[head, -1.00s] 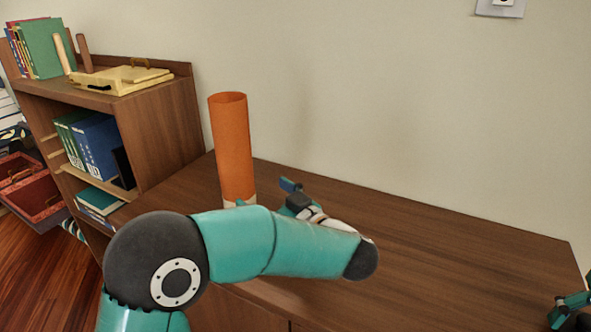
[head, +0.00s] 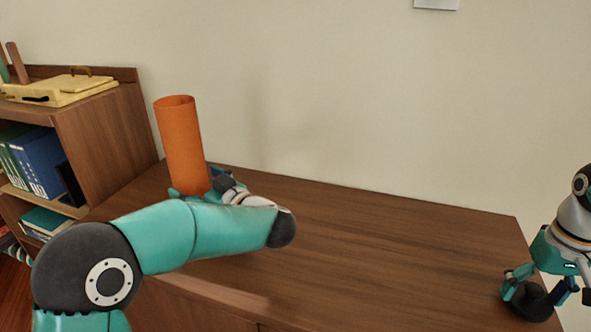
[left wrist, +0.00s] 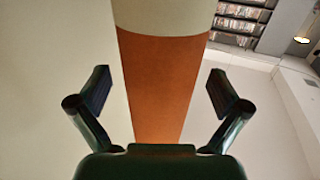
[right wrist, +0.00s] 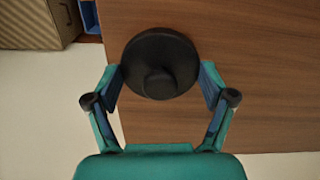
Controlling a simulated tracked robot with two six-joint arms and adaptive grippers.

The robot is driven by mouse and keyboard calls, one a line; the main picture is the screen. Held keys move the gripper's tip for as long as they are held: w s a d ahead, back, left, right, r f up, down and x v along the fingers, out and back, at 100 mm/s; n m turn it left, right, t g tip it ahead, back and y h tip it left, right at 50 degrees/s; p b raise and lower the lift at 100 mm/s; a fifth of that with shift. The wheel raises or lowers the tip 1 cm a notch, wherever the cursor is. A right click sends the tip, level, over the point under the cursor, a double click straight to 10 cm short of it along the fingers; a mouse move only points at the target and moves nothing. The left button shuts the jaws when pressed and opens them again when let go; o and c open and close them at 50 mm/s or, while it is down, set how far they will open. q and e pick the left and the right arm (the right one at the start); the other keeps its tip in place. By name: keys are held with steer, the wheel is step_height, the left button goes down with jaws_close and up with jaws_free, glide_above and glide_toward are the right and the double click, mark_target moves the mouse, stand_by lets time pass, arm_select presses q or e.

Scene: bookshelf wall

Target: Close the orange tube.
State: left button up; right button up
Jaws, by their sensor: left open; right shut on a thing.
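The orange tube (head: 182,145) stands upright near the back left of the wooden cabinet top, its upper end open. My left gripper (head: 195,188) is open low at the tube. In the left wrist view the tube (left wrist: 158,75) lies between the spread fingers, with a gap on each side; a pale band shows at one end. The tube's foot is partly hidden by my left arm in the head view. My right gripper (head: 540,292) is at the cabinet's right end, shut on a round black lid with a knob (right wrist: 160,65).
The wooden cabinet top (head: 370,240) is clear between the tube and my right gripper. A wooden bookshelf (head: 110,130) with blue and green books stands at the left, a yellow case (head: 65,88) on top. A plain wall is behind.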

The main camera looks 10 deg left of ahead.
mark_target(187, 164)
arm_select(q)
steer(key=shift+x, duration=1.05)
steer(key=c, duration=1.3)
steer(key=shift+r, duration=0.2)
steer(key=shift+r+p, duration=0.55)
steer(key=shift+r, duration=1.1)
steer(key=s, duration=1.2)
steer(key=s+a, duration=0.1)
steer(key=s, duration=0.5)
steer(key=shift+a, duration=0.15)
